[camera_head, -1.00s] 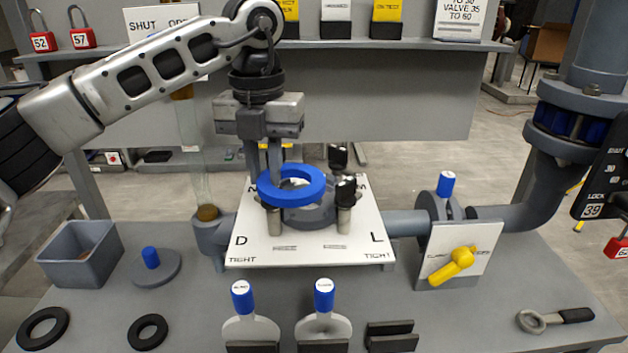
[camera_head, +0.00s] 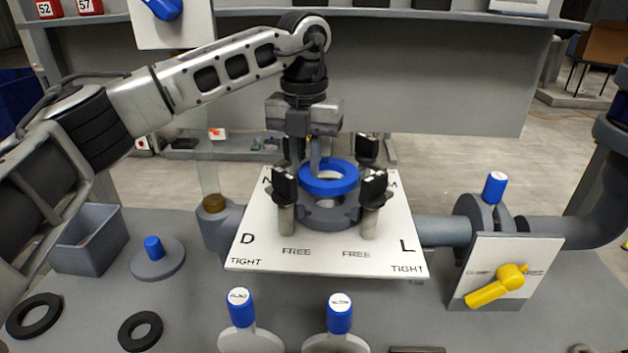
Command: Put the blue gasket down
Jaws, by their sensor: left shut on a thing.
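The blue gasket (camera_head: 330,189) is a flat ring over the round grey seat (camera_head: 330,214) in the middle of the white plate (camera_head: 265,262). My left gripper (camera_head: 316,165) comes down from above and is shut on the gasket's far left rim. The gasket looks nearly level and roughly centred on the seat. I cannot tell whether it touches the seat or hangs just above it. My right gripper is not in view.
Black-topped clamp posts stand close around the seat, such as the front left (camera_head: 285,189) and front right (camera_head: 374,190) ones. A yellow handle (camera_head: 497,287) is at right. Black rings (camera_head: 140,331), a grey bin (camera_head: 90,245) and a blue-knobbed disc (camera_head: 156,259) lie at left.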

